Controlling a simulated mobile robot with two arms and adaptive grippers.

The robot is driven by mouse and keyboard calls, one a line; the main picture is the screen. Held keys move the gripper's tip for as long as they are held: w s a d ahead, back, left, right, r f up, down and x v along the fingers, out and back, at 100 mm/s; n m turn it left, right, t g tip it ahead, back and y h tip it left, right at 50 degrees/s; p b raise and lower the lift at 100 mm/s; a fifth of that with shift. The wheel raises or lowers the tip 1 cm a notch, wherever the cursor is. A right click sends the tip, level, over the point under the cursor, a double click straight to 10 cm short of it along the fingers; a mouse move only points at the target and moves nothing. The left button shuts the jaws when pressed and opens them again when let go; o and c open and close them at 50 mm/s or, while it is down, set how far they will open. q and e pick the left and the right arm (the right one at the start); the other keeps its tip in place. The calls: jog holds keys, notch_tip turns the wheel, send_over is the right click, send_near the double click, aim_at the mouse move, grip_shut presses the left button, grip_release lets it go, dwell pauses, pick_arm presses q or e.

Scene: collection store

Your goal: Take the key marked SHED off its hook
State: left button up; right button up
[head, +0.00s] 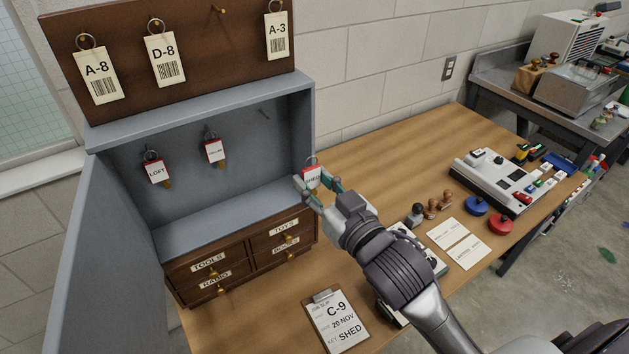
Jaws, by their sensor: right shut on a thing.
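The SHED key (312,176) has a white tag with a red top edge and a ring above it. My right gripper (321,187) is shut on it, just outside the right wall of the open grey key cabinet (200,120). The key is off the hooks. An empty hook (264,113) shows at the right of the cabinet's back wall. The LOFT key (158,170) and another key (214,150), its tag too small to read, hang on hooks to the left. My left gripper is not in view.
The cabinet's door (105,240) stands open at left. Below are small drawers (211,262); above is a board (195,25) with tags A-8, D-8 and A-3. A clipboard (337,322) reading KEY SHED lies in front. Stamps (432,208) and ink pads (476,205) stand right of my arm.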

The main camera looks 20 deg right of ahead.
jog(key=shift+r+p, duration=0.3)
jog(key=shift+r, duration=0.05)
jog(key=shift+s, duration=0.1)
jog(key=shift+s+d, duration=0.15)
jog(key=shift+s, duration=0.55)
jog(key=shift+s+d, duration=0.15)
jog(key=shift+s, duration=0.55)
jog(key=shift+s+d+r+p, duration=0.15)
jog(key=shift+s+p, duration=0.25)
jog(key=shift+p, duration=0.55)
jog(key=p, duration=0.5)
send_near(312, 177)
jog(key=shift+s, duration=1.35)
jog(key=shift+d, duration=0.3)
